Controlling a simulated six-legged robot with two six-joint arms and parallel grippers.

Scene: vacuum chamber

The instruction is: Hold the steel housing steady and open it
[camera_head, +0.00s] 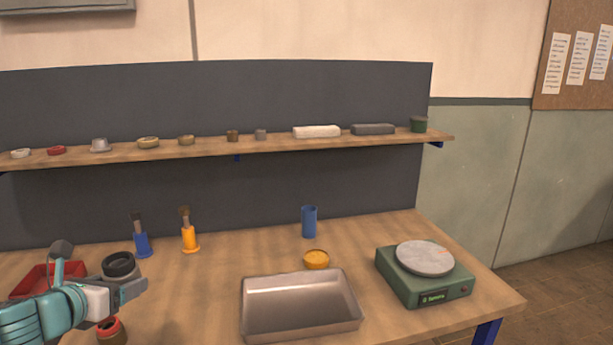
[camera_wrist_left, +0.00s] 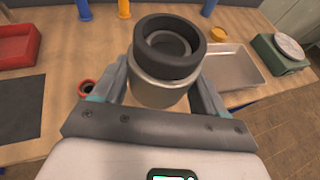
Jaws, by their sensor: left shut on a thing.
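The steel housing (camera_head: 119,274) is a pale metal cylinder with a thick dark ring-shaped cap (camera_head: 118,263) on top. It is at the lower left of the head view, partly hidden by my gripper. In the left wrist view the housing (camera_wrist_left: 158,93) stands between the two fingers, with its dark cap (camera_wrist_left: 168,48) above them. My left gripper (camera_head: 125,288) is shut on the housing body, below the cap. The housing's underside is hidden, so I cannot tell if it touches the table. My right gripper is not in view.
A red tray (camera_head: 35,281) and a small red cup (camera_head: 110,332) are near my left gripper. A steel tray (camera_head: 300,305), yellow dish (camera_head: 316,260), blue cup (camera_head: 309,221) and green scale (camera_head: 425,275) stand to the right. Two brushes stand behind. A dark mat (camera_wrist_left: 25,106) lies left.

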